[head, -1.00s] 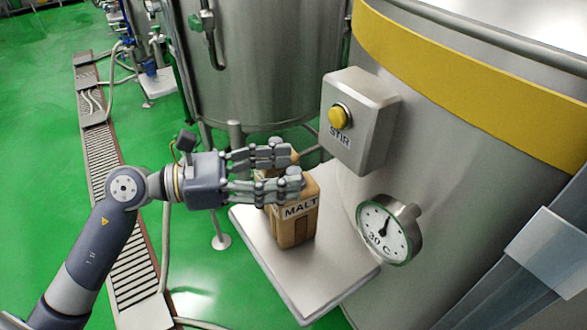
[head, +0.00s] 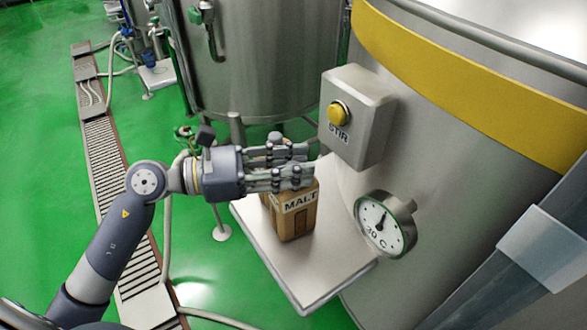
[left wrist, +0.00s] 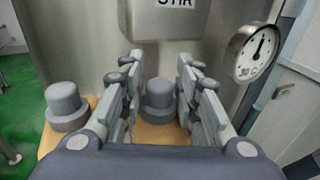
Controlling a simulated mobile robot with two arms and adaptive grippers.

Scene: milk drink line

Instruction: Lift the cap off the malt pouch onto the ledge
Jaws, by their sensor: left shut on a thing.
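The brown malt pouch (head: 297,222) stands upright on the steel ledge (head: 318,280) beside the big tank, its MALT label facing me. My left gripper (head: 300,166) is over its top, reaching in from the left, and hides the cap in the head view. In the left wrist view, a grey round cap (left wrist: 158,97) is between the fingers of my left gripper (left wrist: 158,80), which are shut on it. The cap appears close over a brown top; I cannot tell whether they touch. A second grey cap (left wrist: 67,106) stands left, outside the fingers. My right gripper is not in view.
A control box with a yellow STIR button (head: 339,112) is on the tank just behind the gripper. A round dial gauge (head: 385,225) sticks out right of the pouch. The ledge's front part is bare. A floor drain (head: 110,165) runs at the left.

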